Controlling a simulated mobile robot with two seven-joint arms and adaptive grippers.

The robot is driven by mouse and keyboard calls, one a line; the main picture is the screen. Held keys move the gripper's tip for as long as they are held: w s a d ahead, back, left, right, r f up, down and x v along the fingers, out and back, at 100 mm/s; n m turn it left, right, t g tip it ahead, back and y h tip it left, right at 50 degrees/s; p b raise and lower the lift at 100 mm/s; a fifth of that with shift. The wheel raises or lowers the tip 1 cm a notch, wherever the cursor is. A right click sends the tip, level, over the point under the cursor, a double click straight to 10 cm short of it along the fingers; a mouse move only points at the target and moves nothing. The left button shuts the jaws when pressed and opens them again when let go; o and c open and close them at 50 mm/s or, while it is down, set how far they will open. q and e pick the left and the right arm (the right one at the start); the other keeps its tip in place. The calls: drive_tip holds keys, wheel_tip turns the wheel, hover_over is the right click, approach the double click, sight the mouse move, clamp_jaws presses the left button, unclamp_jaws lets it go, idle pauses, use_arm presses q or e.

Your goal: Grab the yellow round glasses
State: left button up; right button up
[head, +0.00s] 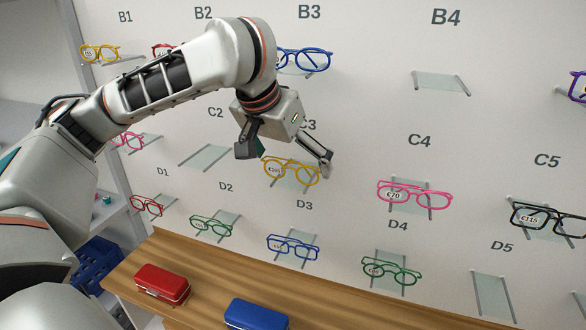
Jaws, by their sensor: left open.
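Yellow glasses with a price tag (292,171) rest on the small glass shelf under label C3; their lenses look fairly round. A second yellow pair (100,53) sits at the upper left under B1; its exact lens shape is hard to tell. My left gripper (287,158) is open at the C3 pair, one finger by its upper left and the other by its right end. The gripper overlaps the top of this pair in the picture, and I cannot tell whether it touches. My right gripper is not in view.
Neighbouring shelves hold blue glasses (304,59) above, another blue pair (293,246) below and pink glasses (414,194) to the right. The C2 shelf (204,156) is empty. A wooden counter (205,283) below bears a red case (162,283) and a blue case (256,314).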

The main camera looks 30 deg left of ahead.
use_arm(q)
drive_tip(key=shift+x, duration=0.75)
drive_tip(key=c, duration=0.5)
drive_tip(key=shift+r, duration=0.15)
